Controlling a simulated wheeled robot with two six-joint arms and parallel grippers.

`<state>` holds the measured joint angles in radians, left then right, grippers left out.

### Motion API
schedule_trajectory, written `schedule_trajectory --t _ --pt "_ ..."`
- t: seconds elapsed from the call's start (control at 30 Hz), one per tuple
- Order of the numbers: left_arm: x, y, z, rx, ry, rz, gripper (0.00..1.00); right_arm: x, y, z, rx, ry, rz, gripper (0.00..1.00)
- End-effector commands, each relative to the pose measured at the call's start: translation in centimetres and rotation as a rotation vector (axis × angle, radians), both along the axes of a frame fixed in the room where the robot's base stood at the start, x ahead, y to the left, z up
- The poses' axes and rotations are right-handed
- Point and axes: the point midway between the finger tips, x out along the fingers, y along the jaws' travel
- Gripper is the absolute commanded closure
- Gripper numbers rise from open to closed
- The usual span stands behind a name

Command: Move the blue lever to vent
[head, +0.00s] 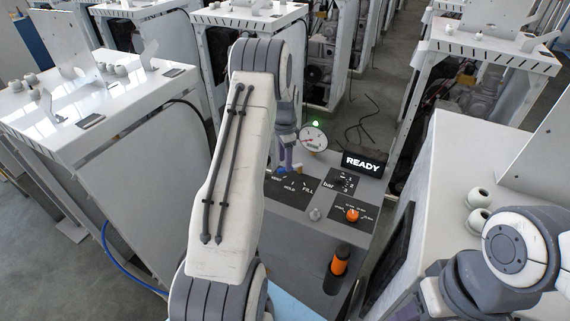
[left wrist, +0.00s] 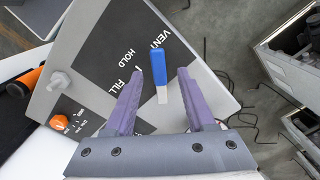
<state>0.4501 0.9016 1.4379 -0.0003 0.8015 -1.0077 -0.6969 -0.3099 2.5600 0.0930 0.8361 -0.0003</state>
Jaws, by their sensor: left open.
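The blue lever (left wrist: 158,65) stands at the black label plate (left wrist: 105,45) marked VENT, HOLD and FILL. In the left wrist view its blue end lies beside the VENT word and its pale stem points toward my gripper. My left gripper (left wrist: 159,74) is open, with one purple finger on each side of the lever and visible gaps between. In the head view the plate (head: 290,190) shows on the grey console, and my left arm hides much of the lever. My right gripper is out of view; only part of the right arm shows.
The console carries a round gauge (head: 313,139), a READY display (head: 363,163), an orange knob (head: 352,215) and an orange-and-black handle (head: 338,265). A metal knob (left wrist: 59,81) sits near the plate. White machine cabinets (head: 150,140) stand on both sides.

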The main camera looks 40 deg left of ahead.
Motion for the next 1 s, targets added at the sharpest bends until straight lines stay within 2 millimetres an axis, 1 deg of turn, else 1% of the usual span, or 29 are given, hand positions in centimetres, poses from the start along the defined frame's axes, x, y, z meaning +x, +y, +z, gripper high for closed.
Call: schedule_trajectory --t 0.03,0.2,0.3,0.43,0.6,1.0 --pt "0.1 0.0 0.9 0.003 -0.005 0.000 0.45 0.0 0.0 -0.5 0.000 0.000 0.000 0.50" --pt "0.1 0.1 4.5 0.003 -0.007 0.000 0.45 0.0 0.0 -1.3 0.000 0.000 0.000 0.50" --pt "0.1 0.0 6.2 0.003 -0.005 -0.001 0.45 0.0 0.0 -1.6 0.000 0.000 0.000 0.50" --pt "0.1 0.1 7.8 0.002 -0.004 -0.001 0.45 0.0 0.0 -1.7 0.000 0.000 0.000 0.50" --pt "0.0 0.0 8.6 0.001 -0.002 -0.001 0.45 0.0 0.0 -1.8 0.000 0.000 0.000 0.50" --pt "0.0 0.0 8.6 0.000 -0.001 -0.001 0.45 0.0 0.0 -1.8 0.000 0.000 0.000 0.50"
